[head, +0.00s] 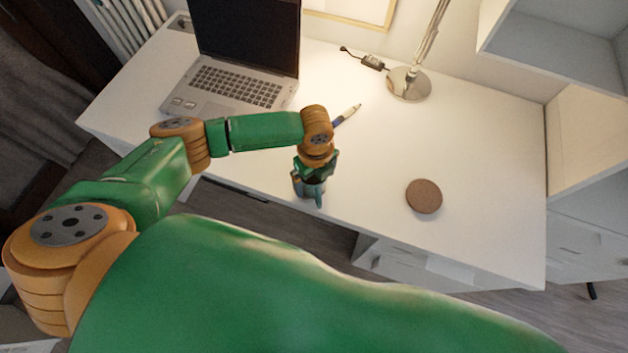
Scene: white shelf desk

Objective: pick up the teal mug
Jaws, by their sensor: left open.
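The teal mug (307,191) is on the white desk (370,215), near its front edge. Only its lower part shows, because my left gripper covers its top from this view. My left gripper (311,178) points down at the mug and is open. Its fingers overlap the mug in the picture, and I cannot tell whether they touch it. My right gripper is not in view.
An open laptop (237,88) stands at the back left. A pen-like item (347,114) lies behind my left wrist. A round brown coaster (424,196) lies to the right. A lamp base (409,84) stands at the back. The desk's right part is mostly clear.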

